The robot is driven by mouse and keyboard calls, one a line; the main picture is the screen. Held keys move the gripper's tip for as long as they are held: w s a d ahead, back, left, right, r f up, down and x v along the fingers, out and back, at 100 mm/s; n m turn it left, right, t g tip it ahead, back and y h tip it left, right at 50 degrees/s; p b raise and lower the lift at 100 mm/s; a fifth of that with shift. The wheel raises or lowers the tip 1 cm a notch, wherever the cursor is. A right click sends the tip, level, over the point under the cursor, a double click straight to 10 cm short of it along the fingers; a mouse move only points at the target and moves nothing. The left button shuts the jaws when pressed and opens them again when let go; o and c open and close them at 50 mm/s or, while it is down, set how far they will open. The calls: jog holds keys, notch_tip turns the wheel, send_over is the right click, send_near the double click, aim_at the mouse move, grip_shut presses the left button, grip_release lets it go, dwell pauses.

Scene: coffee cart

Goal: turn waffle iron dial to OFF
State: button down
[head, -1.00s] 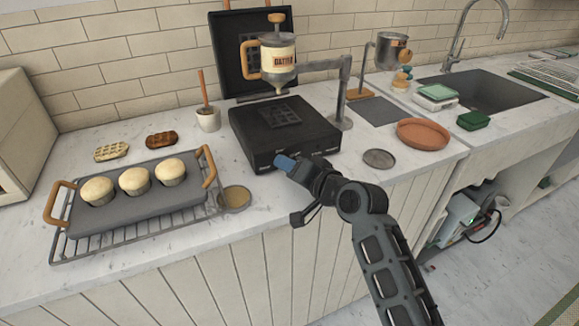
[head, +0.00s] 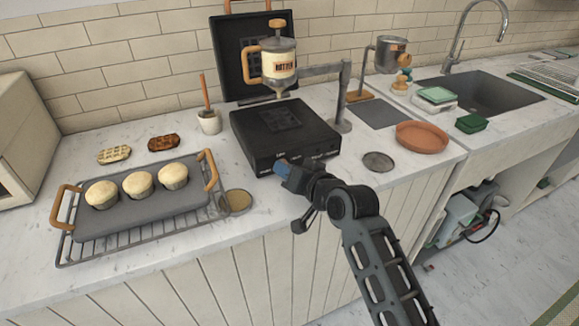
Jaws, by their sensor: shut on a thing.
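The black waffle iron (head: 262,128) stands on the counter with its lid (head: 237,62) raised against the tiled wall. Small white markings run along its front face. My gripper (head: 281,166) is at the iron's front face, its blue fingertips shut on the dial there. The fingers hide the dial, so its pointer and setting cannot be read.
A batter dispenser (head: 280,66) hangs from a grey stand (head: 344,95) over the iron. A muffin tray (head: 120,210) on a wire rack stands at the left, with a round lid (head: 238,201) beside it. A dark disc (head: 378,162) and terracotta dish (head: 422,137) lie right.

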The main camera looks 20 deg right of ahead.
jog(key=shift+a+n+h+p, duration=0.15)
jog(key=shift+n+h+p, duration=0.6)
jog(key=shift+n, duration=0.65)
jog(key=c, duration=0.8)
grip_release()
jog(key=shift+b+v, duration=0.6)
jog(key=shift+v, duration=3.3)
jog(key=shift+a+r, duration=0.1)
